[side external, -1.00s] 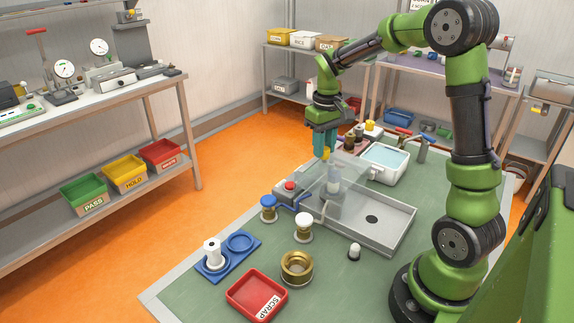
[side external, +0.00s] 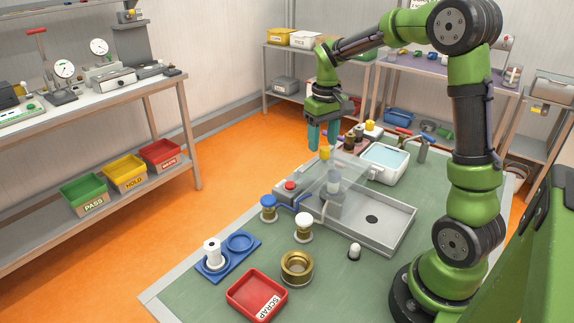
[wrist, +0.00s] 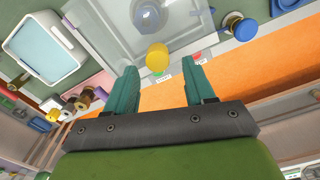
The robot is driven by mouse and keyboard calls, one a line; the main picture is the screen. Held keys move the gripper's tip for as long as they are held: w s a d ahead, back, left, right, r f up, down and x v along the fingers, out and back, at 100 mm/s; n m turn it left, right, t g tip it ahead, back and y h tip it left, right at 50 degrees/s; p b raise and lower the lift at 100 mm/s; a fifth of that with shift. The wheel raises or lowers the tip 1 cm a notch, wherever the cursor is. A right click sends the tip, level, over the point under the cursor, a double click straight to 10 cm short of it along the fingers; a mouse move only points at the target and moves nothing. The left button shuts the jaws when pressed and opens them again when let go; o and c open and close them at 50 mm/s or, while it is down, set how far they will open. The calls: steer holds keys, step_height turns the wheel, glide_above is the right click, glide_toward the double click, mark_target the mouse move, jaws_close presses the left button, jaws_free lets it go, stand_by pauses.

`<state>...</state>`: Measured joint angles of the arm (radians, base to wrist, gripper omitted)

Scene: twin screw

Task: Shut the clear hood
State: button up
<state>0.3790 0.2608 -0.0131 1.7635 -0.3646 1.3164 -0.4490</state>
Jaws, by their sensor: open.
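The clear hood (side external: 345,172) is over the grey fixture (side external: 392,228) on the green table. I cannot tell whether the hood is fully down. A yellow knob (side external: 325,153) is at the hood's far edge; it also shows in the wrist view (wrist: 158,58), ahead of the gap between my fingers. My gripper (side external: 323,149) is open and empty, fingers pointing down, just above and apart from the knob. The fixture's box carries a red button (side external: 290,186).
A white basin (side external: 386,163) stands behind the fixture. Blue-topped (side external: 268,208) and white-topped (side external: 304,227) spools, a brass ring (side external: 297,267) and a red scrap tray (side external: 257,295) stand in front. A blue holder (side external: 228,257) is at the left.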

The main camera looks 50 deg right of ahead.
step_height(320, 180, up, 15)
stand_by(0.3)
steer(key=s+a+f+t+y, duration=0.1)
steer(key=s+a+f+t, duration=0.2)
steer(key=s+a, duration=0.3)
steer(key=s+a+f+t+y, duration=0.1)
steer(key=s+a+f+t, duration=0.3)
steer(key=s+a, duration=0.3)
steer(key=a, duration=0.5)
steer(key=shift+a+f, duration=0.15)
steer(key=shift+a, duration=0.05)
